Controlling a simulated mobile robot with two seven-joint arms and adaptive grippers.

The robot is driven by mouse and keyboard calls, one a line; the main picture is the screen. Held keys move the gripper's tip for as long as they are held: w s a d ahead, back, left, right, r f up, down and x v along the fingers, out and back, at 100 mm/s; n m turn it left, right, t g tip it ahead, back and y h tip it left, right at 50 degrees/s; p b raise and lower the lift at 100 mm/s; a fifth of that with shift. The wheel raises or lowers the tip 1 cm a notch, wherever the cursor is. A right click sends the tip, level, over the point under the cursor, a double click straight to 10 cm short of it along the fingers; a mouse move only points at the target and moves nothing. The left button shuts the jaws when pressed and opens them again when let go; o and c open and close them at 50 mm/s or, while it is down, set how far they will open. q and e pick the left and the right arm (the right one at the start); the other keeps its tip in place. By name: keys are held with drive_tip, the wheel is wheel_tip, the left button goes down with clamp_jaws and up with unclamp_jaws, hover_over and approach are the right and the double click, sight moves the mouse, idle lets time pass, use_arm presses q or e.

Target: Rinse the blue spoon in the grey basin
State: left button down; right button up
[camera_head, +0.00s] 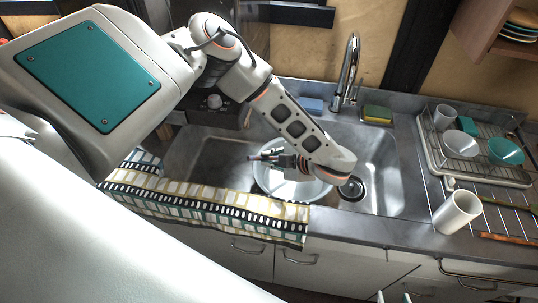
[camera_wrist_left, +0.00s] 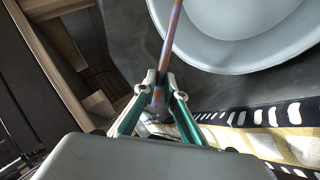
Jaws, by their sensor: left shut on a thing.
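The spoon (camera_wrist_left: 174,38), blue with orange-brown specks along its handle, is held between the fingers of my left gripper (camera_wrist_left: 161,88). In the wrist view its handle runs up out of the frame beside the basin's rim; its far end is out of frame. In the head view my left gripper (camera_head: 268,157) is over the back-left rim of the round pale grey basin (camera_head: 290,190), which stands in the sink. The arm hides part of the basin. My right gripper (camera_head: 394,298) shows only as two fingertips, apart, at the bottom edge.
The steel sink (camera_head: 205,160) has a drain (camera_head: 352,188) and a tap (camera_head: 348,75) behind. A yellow-green sponge (camera_head: 377,115) lies at the back. A patterned towel (camera_head: 200,200) hangs over the front edge. A dish rack (camera_head: 475,150) and white cup (camera_head: 457,212) stand right.

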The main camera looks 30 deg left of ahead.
use_arm(q)
wheel_tip(320, 180, down, 10)
drive_tip(key=w+d+b, duration=0.1)
drive_tip(key=b, duration=0.6)
drive_tip(key=shift+w, duration=0.2)
use_arm(e)
wheel_tip(320, 180, down, 7)
drive_tip(key=a, duration=0.1)
drive_tip(key=shift+s, duration=0.2)
use_arm(q)
drive_tip(key=shift+d, duration=0.1)
use_arm(e)
drive_tip(key=shift+r, duration=0.15)
drive_tip(key=shift+f, duration=0.2)
drive_tip(key=shift+r, duration=0.15)
idle(0.5)
use_arm(q)
drive_tip(key=shift+r, duration=0.1)
idle(0.3)
